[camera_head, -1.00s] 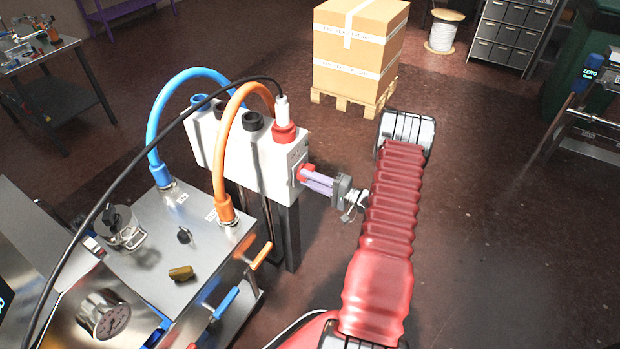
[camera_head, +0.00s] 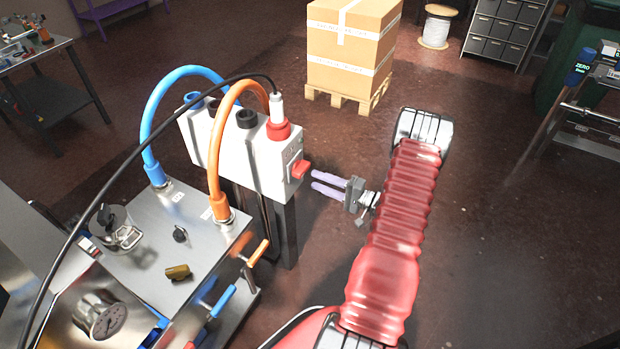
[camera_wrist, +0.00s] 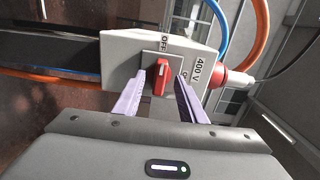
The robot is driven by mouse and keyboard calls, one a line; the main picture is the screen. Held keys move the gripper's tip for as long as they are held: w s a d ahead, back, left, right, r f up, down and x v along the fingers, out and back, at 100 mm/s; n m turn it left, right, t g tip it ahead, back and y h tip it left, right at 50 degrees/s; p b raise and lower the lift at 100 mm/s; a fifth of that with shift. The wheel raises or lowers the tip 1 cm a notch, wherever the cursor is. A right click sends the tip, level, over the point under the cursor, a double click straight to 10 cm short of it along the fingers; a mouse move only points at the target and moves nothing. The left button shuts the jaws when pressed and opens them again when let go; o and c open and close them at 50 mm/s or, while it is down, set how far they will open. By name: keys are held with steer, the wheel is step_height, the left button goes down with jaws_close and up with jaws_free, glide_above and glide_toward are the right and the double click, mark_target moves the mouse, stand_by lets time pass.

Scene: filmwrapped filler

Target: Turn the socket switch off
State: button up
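The socket switch is a red knob (camera_head: 299,170) on the end face of a white socket box (camera_head: 232,150). In the wrist view the knob (camera_wrist: 160,77) stands with its long axis up and down, roughly in line with the OFF label (camera_wrist: 165,42) above it. A second label, partly hidden by a finger, is to its right. My gripper (camera_head: 314,181) is open and empty, with lilac fingers pointing at the knob from the right. A small gap separates the fingertips from the knob. In the wrist view the fingers lie on either side of it.
Blue (camera_head: 172,85) and orange (camera_head: 217,140) hoses and a black cable arch over the box. A metal cabinet (camera_head: 150,245) with a gauge and valves stands at the left. A carton (camera_head: 350,50) on a pallet stands behind. The floor right of my arm is clear.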

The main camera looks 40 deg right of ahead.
steer(key=v, duration=0.7)
steer(key=shift+s, duration=0.35)
steer(key=shift+d, duration=0.1)
steer(key=s+a+f+m+g+y, duration=0.2)
steer(key=s+a+f+m+g, duration=0.15)
steer(key=a, duration=0.35)
steer(key=s+a+r+n+g+y, duration=0.25)
steer(key=a+r+g, duration=0.35)
steer(key=a+g, duration=0.3)
steer(key=s+a+r+n+h, duration=0.2)
steer(key=a+r+n+h, duration=0.3)
steer(key=a+r, duration=0.7)
steer(key=s+a+r+n+t+h, duration=0.1)
steer(key=a+r+n+h, duration=0.4)
steer(key=a+r+n, duration=0.5)
step_height(320, 180, up, 8)
steer(key=shift+s+a+r+h, duration=0.15)
steer(key=shift+s+a+h, duration=0.2)
steer(key=shift+s+a, duration=0.6)
